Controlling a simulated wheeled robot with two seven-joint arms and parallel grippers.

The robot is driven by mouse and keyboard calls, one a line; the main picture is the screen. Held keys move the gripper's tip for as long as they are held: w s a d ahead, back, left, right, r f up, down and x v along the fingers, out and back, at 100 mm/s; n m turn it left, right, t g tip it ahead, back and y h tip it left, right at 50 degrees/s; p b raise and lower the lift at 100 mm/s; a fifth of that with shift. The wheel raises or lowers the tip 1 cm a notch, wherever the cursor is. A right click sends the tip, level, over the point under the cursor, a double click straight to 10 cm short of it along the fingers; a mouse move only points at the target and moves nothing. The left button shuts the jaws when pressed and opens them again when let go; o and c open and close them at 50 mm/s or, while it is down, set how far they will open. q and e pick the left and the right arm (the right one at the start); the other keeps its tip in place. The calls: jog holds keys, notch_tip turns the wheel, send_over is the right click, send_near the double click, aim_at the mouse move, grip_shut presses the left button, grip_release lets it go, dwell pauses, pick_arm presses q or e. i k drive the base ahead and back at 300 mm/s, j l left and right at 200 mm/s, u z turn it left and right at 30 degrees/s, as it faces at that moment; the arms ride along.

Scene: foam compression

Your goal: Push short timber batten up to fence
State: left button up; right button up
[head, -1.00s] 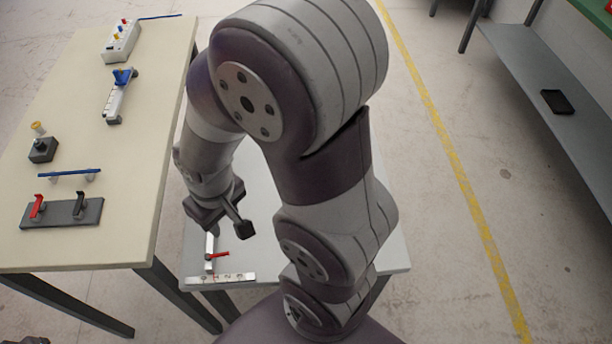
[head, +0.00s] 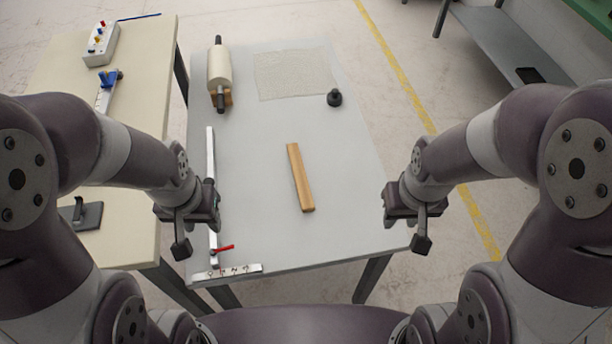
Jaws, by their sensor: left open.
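The short timber batten (head: 300,178) lies flat near the middle of the grey table, turned slightly from the fence's line. The fence (head: 211,155) is a long pale metal bar running along the table's left side. A clear gap separates the batten from the fence. My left gripper (head: 198,235) is open and empty, over the table's left edge beside the near part of the fence, hiding a little of it. My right gripper (head: 404,232) looks open and empty, by the table's right edge, well to the right of the batten.
A red lever (head: 222,248) sits at the fence's near end, by a marked scale strip (head: 228,271). A roll (head: 219,70) on a stand, a clear sheet (head: 293,75) and a black knob (head: 334,98) are at the back. The surface around the batten is clear.

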aim_at(305, 199)
jog(key=k+l, duration=0.1)
jog(key=l, duration=0.25)
jog(key=k+l+u, duration=0.15)
jog(key=l, duration=0.55)
jog(key=k+l+u, duration=0.15)
jog(key=l, duration=0.2)
jog(key=k+l, duration=0.1)
jog(key=l, duration=0.25)
jog(key=i+l+u, duration=0.15)
jog(key=l, duration=0.3)
jog(key=i+l+u, duration=0.2)
jog(key=l, duration=0.3)
jog(key=i+l+u, duration=0.15)
jog(key=l, duration=0.3)
jog(key=l+u, duration=0.2)
jog(key=l, duration=0.3)
jog(key=i+l+u, duration=0.1)
jog(key=i, duration=0.25)
jog(key=i+l, duration=0.1)
jog(key=i, duration=0.3)
jog(key=i+l+u, duration=0.15)
jog(key=i, duration=0.2)
